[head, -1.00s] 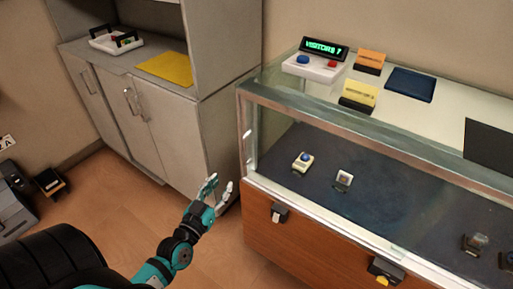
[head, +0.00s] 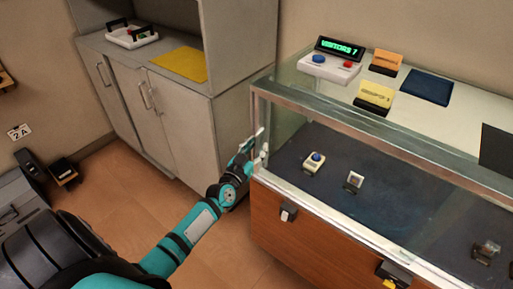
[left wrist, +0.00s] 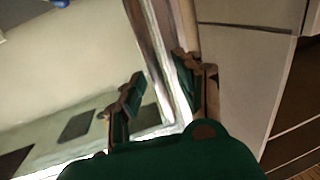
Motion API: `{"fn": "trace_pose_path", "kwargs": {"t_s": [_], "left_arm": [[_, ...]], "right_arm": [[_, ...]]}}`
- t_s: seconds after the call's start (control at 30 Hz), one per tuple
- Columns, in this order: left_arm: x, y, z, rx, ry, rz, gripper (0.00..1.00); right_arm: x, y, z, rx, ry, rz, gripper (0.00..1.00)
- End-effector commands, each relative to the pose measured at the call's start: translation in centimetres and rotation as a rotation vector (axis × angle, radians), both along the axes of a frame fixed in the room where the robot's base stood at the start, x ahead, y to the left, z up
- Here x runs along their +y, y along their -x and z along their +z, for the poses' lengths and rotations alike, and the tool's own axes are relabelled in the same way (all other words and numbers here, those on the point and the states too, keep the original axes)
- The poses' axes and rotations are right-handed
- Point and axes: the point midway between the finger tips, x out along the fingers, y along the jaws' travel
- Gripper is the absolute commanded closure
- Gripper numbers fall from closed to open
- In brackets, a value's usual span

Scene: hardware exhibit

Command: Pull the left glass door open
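The glass display case has a metal-framed front, with the left glass door (head: 288,128) at its left end. The door looks closed. A small pale handle (head: 260,132) is at the door's left edge. My left gripper (head: 252,153) is at that edge, just below the top of the handle. In the left wrist view my left gripper (left wrist: 162,92) has its two fingers apart, with the metal frame edge between and beyond them. Contact with the handle cannot be told. My right gripper is not in view.
Below the glass is a wooden front with a black latch (head: 288,212) and a yellow-marked lock (head: 391,272). A grey cabinet (head: 180,120) stands close on the left. A counter box (head: 329,67) sits on the case top. The floor (head: 150,200) in front is clear.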

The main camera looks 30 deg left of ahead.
Motion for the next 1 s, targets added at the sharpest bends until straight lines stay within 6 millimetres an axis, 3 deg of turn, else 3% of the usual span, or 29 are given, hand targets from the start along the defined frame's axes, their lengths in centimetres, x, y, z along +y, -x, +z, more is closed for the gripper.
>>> {"fn": "trace_pose_path", "kwargs": {"t_s": [0.27, 0.53, 1.0], "left_arm": [[0.01, -0.16, -0.04, 0.001, -0.001, 0.000, 0.66], [0.01, -0.14, -0.03, 0.001, -0.001, 0.000, 1.00], [0.01, -0.10, -0.08, 0.001, -0.001, 0.000, 1.00]], "right_arm": [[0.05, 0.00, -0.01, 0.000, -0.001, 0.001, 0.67], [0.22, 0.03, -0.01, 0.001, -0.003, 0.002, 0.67], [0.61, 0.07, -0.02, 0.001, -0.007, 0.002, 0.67]]}}
